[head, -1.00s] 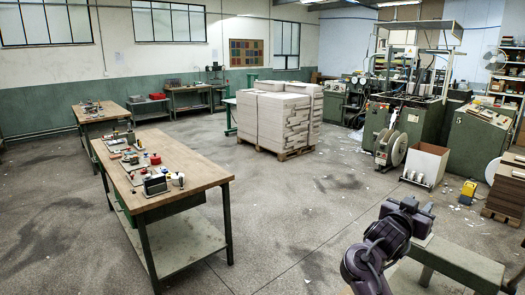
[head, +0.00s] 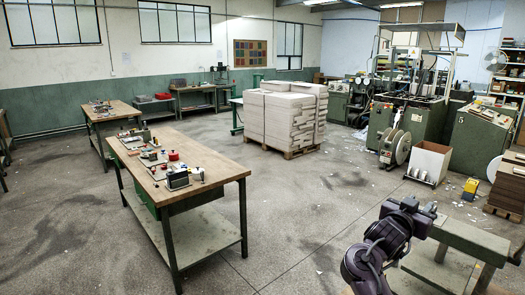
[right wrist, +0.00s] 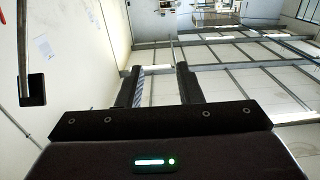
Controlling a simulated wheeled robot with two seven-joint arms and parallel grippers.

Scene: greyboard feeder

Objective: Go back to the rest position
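My right gripper (head: 424,211) is at the lower right of the head view, on my purple and black arm. It is raised and seen at a slant. In the right wrist view its two dark fingers (right wrist: 158,82) stand apart with nothing between them; behind them are ceiling beams and a pale wall. My left gripper is not in view. A stack of greyboard (head: 285,112) sits on a wooden pallet (head: 290,151) mid-floor, well away from my gripper. The green machine (head: 415,100) stands at the back right.
A wooden workbench (head: 215,166) with tools stands at the left. A low green bench (head: 465,238) is at the lower right, close to my right arm in the picture. A white box (head: 430,160) and a yellow object (head: 471,187) stand by the machine.

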